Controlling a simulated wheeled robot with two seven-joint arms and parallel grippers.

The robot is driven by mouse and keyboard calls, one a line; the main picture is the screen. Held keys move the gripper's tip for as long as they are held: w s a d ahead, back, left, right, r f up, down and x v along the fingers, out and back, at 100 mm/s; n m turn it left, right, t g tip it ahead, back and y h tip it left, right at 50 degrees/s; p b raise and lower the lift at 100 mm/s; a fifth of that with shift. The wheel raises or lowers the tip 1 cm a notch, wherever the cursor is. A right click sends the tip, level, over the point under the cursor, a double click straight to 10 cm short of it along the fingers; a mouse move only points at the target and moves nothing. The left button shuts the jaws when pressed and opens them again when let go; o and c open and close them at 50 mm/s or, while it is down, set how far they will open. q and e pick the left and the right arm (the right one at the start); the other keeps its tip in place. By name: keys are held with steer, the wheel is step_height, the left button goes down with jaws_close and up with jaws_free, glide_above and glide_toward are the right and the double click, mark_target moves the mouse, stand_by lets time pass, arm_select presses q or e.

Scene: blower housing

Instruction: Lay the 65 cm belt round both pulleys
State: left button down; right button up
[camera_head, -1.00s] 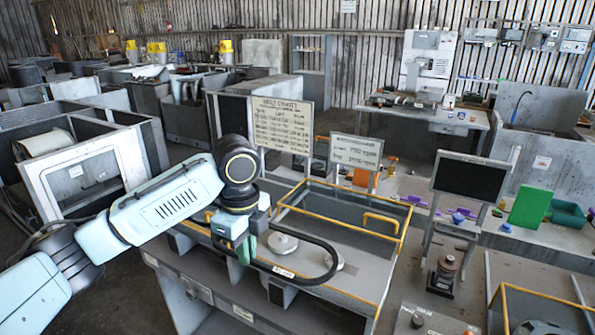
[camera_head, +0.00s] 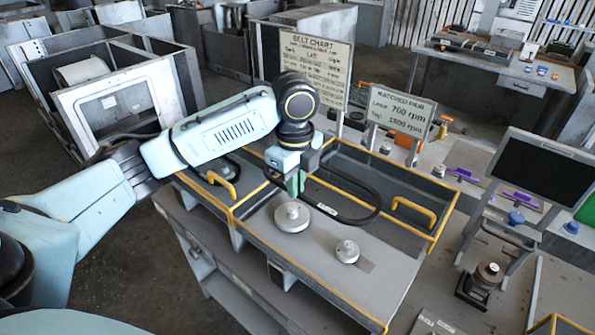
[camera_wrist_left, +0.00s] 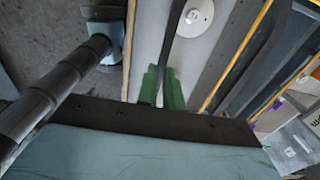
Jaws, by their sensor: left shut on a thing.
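My left gripper (camera_head: 296,184) has green fingers and is shut on the black belt (camera_head: 327,209), which carries a small white label. The belt hangs as a long loop to the right of the fingers, behind the two pulleys and not around them. The larger pale pulley (camera_head: 292,216) stands just in front of the gripper. The smaller pulley (camera_head: 347,251) stands further to the front right. In the left wrist view the belt (camera_wrist_left: 171,45) runs between the green fingers (camera_wrist_left: 163,88), and a round pulley (camera_wrist_left: 196,17) shows beyond. My right gripper is not in view.
The grey housing has yellow-edged walls and a yellow handle (camera_head: 413,212) at its right. A belt chart board (camera_head: 315,65) and a rpm sign (camera_head: 401,112) stand behind. A dark screen (camera_head: 541,172) stands at the right, with a small motor-like device (camera_head: 484,280) below it.

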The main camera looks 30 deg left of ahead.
arm_select(q)
step_height(320, 180, down, 4)
glide_above(296, 243)
step_height(296, 243, down, 9)
steer(key=shift+f, duration=0.95)
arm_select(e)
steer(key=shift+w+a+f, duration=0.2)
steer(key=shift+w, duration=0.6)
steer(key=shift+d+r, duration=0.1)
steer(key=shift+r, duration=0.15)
arm_select(q)
steer(key=shift+f, duration=0.5)
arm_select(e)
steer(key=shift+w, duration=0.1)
arm_select(q)
steer(key=shift+f, duration=0.2)
steer(key=shift+f, duration=0.4)
stand_by(0.4)
